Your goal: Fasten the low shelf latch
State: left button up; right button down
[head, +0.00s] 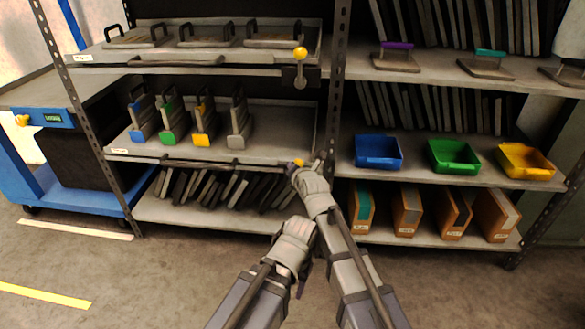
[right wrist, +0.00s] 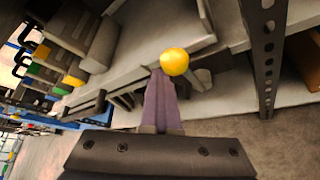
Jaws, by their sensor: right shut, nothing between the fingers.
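The low shelf latch has a yellow knob (head: 299,163) at the right end of the middle shelf's front edge. In the right wrist view the yellow knob (right wrist: 174,61) is large and close, beside a pale grey cylinder. My right gripper (head: 292,168) is at the knob, shut and empty. In the right wrist view its purple-grey fingers (right wrist: 160,76) end just left of the knob; I cannot tell whether they touch it. The latch's lever is mostly hidden. My left gripper (head: 302,284) hangs low, left of the right forearm, away from the shelf; its jaws are unclear.
A similar upper latch (head: 300,55) with a yellow knob is on the shelf above. Handled dies (head: 203,122) stand on the middle shelf. A rack post (head: 337,85) stands just right of the latch, with coloured bins (head: 378,152) beyond. Floor in front is clear.

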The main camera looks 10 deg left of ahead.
jog(key=shift+d+r, duration=0.15)
jog(key=shift+d, duration=0.2)
jog(key=shift+r, duration=0.1)
notch_tip(320, 180, up, 10)
jog(key=p, duration=1)
jog(key=shift+a, duration=0.25)
jog(key=shift+f, duration=0.25)
